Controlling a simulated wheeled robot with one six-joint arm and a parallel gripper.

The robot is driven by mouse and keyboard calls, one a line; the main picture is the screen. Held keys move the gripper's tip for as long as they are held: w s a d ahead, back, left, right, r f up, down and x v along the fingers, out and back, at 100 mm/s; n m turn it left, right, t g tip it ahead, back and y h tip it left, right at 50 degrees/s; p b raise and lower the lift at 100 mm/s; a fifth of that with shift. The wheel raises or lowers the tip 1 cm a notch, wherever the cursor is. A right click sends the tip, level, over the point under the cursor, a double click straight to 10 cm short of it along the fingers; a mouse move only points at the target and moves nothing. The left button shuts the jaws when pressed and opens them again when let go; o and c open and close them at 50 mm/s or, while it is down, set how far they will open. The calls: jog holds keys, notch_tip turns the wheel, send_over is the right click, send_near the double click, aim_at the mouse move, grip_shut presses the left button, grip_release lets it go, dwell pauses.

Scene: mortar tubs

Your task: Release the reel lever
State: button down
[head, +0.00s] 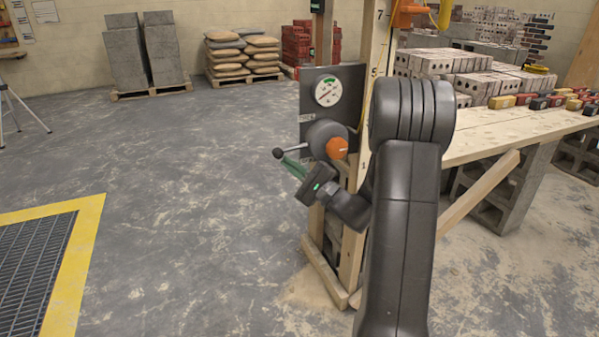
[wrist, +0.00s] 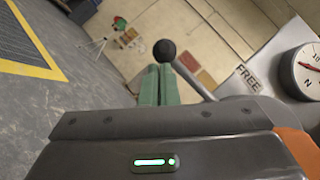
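The reel lever (head: 278,153) is a thin metal rod with a black ball knob, pointing left from the grey reel drum (head: 322,132) with its orange hub (head: 337,148). In the wrist view the lever's knob (wrist: 164,50) is just beyond my fingertips and its rod slants down to the right. My gripper (head: 288,160) is just below the lever, its green fingers tilted up toward it. In the wrist view the fingers (wrist: 159,72) lie side by side with nothing visible between them. I cannot tell whether they touch the lever.
A dial gauge (head: 327,92) with a red needle is on the dark panel above the drum. A "FREE" label (wrist: 248,79) is beside it. A wooden post and a bench (head: 490,135) with bricks stand to the right. The floor at left is open, with a yellow-edged grate (head: 85,245).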

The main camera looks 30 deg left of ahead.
jog(key=shift+s+a+r+m+t+y, duration=0.2)
jog(key=shift+r+m+t, duration=0.1)
jog(key=shift+r+m, duration=0.3)
jog(key=shift+s+a+r+m+t+y, duration=0.15)
jog(key=shift+r+m+t, duration=0.15)
jog(key=shift+r+m, duration=0.3)
jog(key=s+d+f+b, duration=0.1)
jog(key=s+d+f, duration=0.1)
jog(key=d+f, duration=0.6)
jog(key=shift+s+d+f+b, duration=0.2)
jog(key=shift+d+f+b, duration=0.1)
jog(key=shift+f, duration=0.55)
